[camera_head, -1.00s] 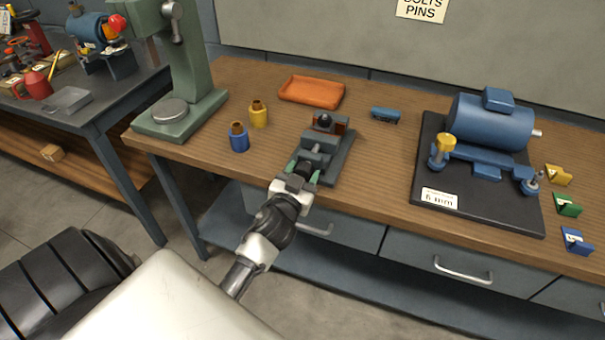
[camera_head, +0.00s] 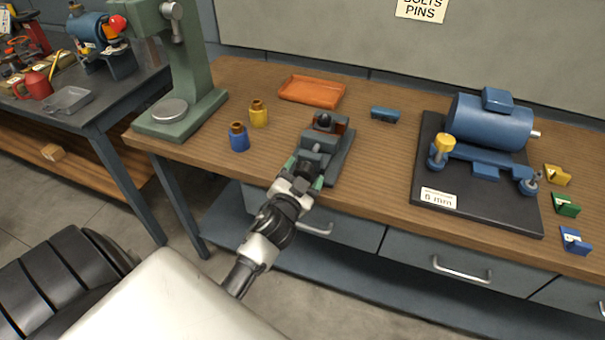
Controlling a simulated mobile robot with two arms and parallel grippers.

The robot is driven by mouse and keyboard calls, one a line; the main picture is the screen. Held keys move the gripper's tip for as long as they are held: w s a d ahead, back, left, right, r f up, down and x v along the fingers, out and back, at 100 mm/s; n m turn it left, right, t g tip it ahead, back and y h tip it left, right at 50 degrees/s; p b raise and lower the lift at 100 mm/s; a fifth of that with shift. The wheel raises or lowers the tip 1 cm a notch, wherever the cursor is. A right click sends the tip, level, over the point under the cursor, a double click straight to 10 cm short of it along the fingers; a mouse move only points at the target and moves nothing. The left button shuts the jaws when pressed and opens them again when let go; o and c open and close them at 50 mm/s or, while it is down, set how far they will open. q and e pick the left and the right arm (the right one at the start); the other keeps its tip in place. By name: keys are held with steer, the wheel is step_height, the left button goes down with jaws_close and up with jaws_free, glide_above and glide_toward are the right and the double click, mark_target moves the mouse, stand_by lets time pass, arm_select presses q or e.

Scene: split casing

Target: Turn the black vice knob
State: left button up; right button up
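The vice (camera_head: 338,155) is a grey-green block on the wooden bench near its front edge, with a dark round part between brown jaw faces at its far end. The black vice knob (camera_head: 306,169) is at the vice's near end, mostly hidden by my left gripper. My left gripper (camera_head: 307,173) reaches in from the front, its green-tipped fingers on either side of the knob. Whether the fingers press on the knob is too small to tell. My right gripper is out of view.
Blue (camera_head: 239,138) and yellow (camera_head: 259,114) cylinders stand left of the vice. A green press (camera_head: 180,113) stands at left, and a blue motor on a black plate (camera_head: 440,212) at right.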

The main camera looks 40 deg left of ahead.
arm_select(q)
steer(key=b+v, duration=0.1)
steer(key=v, duration=0.9)
steer(key=shift+s+b, duration=0.4)
stand_by(0.4)
steer(key=s+d+f+g+h, duration=0.1)
steer(key=s+d+f+g, duration=0.15)
steer(key=f, duration=0.95)
steer(key=s+d+f+g+h, duration=0.2)
steer(key=s+f+g, duration=0.15)
steer(key=f, duration=0.75)
steer(key=s+d+f+g+h, duration=0.1)
steer(key=s+d+f+g, duration=0.15)
steer(key=f, duration=0.95)
steer(key=s+f+g, duration=0.4)
steer(key=s+f, duration=0.3)
steer(key=s, duration=0.5)
steer(key=s+f+g, duration=0.4)
steer(key=s+f, duration=0.4)
steer(key=s, duration=0.4)
steer(key=shift+s+a+n, duration=0.3)
steer(key=shift+a, duration=0.2)
